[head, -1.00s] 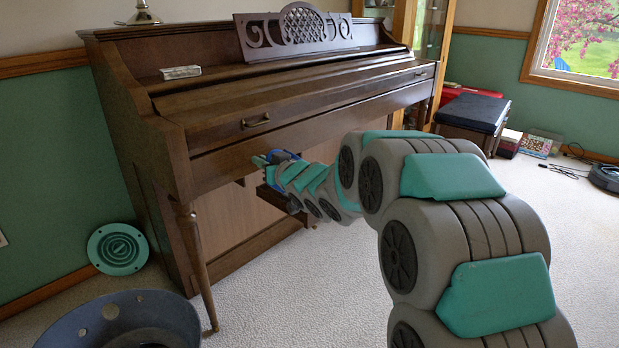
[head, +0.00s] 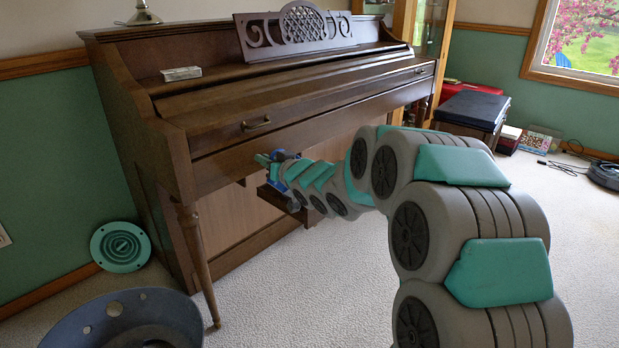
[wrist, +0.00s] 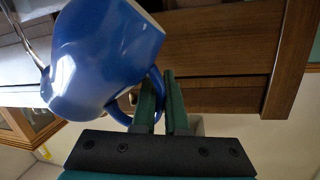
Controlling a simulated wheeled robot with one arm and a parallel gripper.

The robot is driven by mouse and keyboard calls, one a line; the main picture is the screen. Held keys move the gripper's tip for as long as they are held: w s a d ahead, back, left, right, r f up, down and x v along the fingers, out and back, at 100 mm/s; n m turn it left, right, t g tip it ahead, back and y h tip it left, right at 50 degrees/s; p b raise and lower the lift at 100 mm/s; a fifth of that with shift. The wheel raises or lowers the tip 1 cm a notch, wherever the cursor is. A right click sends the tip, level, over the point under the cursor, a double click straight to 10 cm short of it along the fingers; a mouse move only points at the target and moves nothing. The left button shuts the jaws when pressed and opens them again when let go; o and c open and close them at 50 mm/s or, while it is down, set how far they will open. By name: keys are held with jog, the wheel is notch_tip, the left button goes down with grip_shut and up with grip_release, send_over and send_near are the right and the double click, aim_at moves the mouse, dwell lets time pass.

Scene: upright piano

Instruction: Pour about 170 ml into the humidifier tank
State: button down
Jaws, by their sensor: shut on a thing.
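A glossy blue jug (wrist: 95,65) with a looped handle fills the upper left of the wrist view. My gripper (wrist: 163,76) is shut on the jug's handle. The jug's pale rim shows at its upper right; its contents are hidden. In the head view, my gripper (head: 264,158) is small and far off, in front of the piano's front edge below the keyboard lid. Only a little blue shows there, so the jug's tilt is unclear. I cannot make out a humidifier tank in either view.
The upright piano (head: 230,125) stands close behind my gripper. A small dark wooden box or ledge (head: 272,196) shows under its keyboard, partly behind my arm. A round green disc (head: 120,247) leans at the left wall. A dark bench (head: 470,110) stands right.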

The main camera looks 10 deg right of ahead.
aim_at(274, 152)
jog(key=shift+w+d+r+m+p, duration=0.15)
jog(key=shift+r+m+p, duration=0.35)
jog(key=shift+p, duration=0.55)
jog(key=shift+w+d+f+m+g+y+p, duration=0.1)
jog(key=shift+w+d+m+g+y+p, duration=0.2)
jog(key=shift+m+p, duration=0.85)
jog(key=shift+w+d+f+m+g+y+p, duration=0.1)
jog(key=shift+d+m+p, duration=0.25)
jog(key=shift+p, duration=1.55)
jog(key=shift+d, duration=0.1)
jog(key=shift+w+d+r+p, duration=0.1)
jog(key=shift+d+r+p, duration=0.15)
jog(key=shift+p, duration=0.3)
jog(key=shift+w+d, duration=0.1)
jog(key=shift+d, duration=0.05)
jog(key=shift+w+d+m+p, duration=0.15)
jog(key=shift+d+m+p, duration=0.05)
jog(key=shift+m+p, duration=0.25)
jog(key=shift+w+d+r+m, duration=0.15)
jog(key=shift+d+r+m, duration=0.1)
